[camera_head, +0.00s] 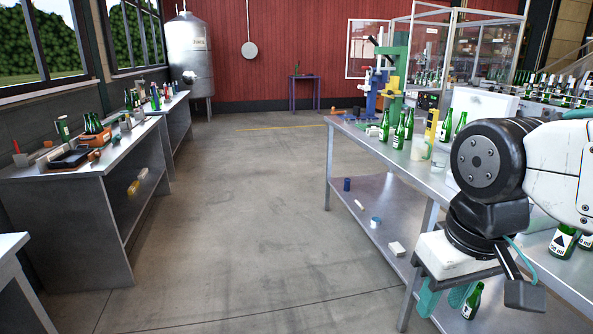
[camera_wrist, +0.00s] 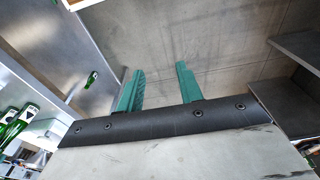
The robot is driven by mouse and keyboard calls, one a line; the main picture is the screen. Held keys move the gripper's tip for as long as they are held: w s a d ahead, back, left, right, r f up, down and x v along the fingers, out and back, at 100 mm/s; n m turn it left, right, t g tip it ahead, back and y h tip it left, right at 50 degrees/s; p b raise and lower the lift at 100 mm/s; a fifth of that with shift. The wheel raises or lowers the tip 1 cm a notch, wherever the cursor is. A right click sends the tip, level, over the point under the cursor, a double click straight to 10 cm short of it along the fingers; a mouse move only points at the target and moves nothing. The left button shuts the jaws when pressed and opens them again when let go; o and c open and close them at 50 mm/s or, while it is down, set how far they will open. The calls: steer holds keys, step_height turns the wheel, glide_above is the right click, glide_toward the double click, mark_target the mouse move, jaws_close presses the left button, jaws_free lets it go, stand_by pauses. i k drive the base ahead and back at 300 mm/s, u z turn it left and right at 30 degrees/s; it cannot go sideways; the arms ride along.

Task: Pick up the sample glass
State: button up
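A small clear glass (camera_head: 438,162), likely the sample glass, stands on the right-hand metal table (camera_head: 345,126), beside a pale mug (camera_head: 419,149). My arm is close in front of it, and I cannot make out whether it holds anything. My gripper (camera_head: 444,303) hangs low at the table's front side, below the tabletop and well apart from the glass. In the wrist view my gripper (camera_wrist: 156,80) has its two teal fingers apart, with only floor between them. The glass is not recognizable in the wrist view.
Several green bottles (camera_head: 398,131) stand on the right table near the mug. Its lower shelf (camera_head: 375,205) holds a blue cup (camera_head: 347,184), a white block (camera_head: 397,249) and a green bottle (camera_head: 471,303). The left workbench (camera_head: 110,164) carries tools and bottles. The central floor (camera_head: 240,210) is clear.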

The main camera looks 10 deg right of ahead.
mark_target(439, 161)
steer(key=z, duration=0.4)
steer(key=i, duration=2.15)
steer(key=z, duration=0.25)
